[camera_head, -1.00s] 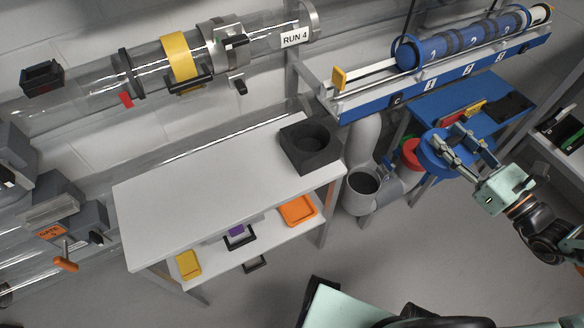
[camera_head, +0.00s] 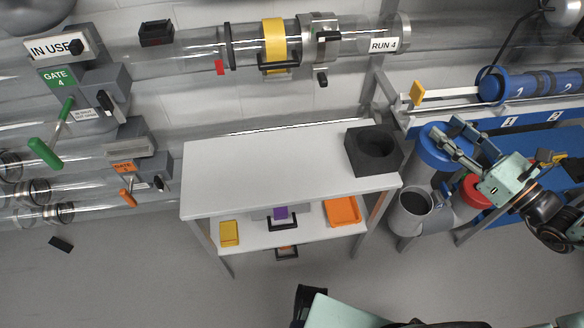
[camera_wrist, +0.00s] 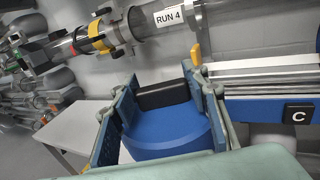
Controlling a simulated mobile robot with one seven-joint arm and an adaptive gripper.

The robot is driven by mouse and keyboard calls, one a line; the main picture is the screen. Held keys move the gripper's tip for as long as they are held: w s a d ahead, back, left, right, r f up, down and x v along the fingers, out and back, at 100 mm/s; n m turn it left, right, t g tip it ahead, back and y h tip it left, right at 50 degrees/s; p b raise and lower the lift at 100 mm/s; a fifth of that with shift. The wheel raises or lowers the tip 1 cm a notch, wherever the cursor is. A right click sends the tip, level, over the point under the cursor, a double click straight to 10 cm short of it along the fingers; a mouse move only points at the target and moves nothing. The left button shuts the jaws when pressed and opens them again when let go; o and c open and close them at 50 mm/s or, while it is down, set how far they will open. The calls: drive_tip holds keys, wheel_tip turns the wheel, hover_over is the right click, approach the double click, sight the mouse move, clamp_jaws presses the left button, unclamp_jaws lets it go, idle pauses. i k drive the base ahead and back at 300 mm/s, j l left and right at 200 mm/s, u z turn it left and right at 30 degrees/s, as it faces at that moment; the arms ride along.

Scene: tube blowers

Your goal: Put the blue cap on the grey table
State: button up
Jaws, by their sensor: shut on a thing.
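The blue cap (camera_head: 441,150) is held in the air by my gripper (camera_head: 458,137), right of the grey table and in front of the blue bench. In the wrist view the round blue cap (camera_wrist: 165,130) has a black block-shaped handle (camera_wrist: 162,95) on top, and my gripper's two fingers (camera_wrist: 165,100) are shut on it from both sides. The grey table (camera_head: 270,170) stands left of my gripper. Its top is bare but for a black square block with a round hole (camera_head: 374,150) at its right end. The table's left part also shows in the wrist view (camera_wrist: 75,130).
The table's lower shelf holds a yellow item (camera_head: 229,233), a purple item (camera_head: 281,212) and an orange tray (camera_head: 343,211). A grey open pipe (camera_head: 415,202) and a red round thing (camera_head: 477,190) are below my gripper. A rail (camera_head: 440,115) runs behind it.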

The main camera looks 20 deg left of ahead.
sight(304, 169)
drive_tip(key=j+u, duration=0.15)
drive_tip(key=u, duration=0.75)
drive_tip(key=i+j, duration=0.1)
drive_tip(key=j, duration=0.75)
drive_tip(key=i+j, duration=0.1)
drive_tip(key=j, duration=0.75)
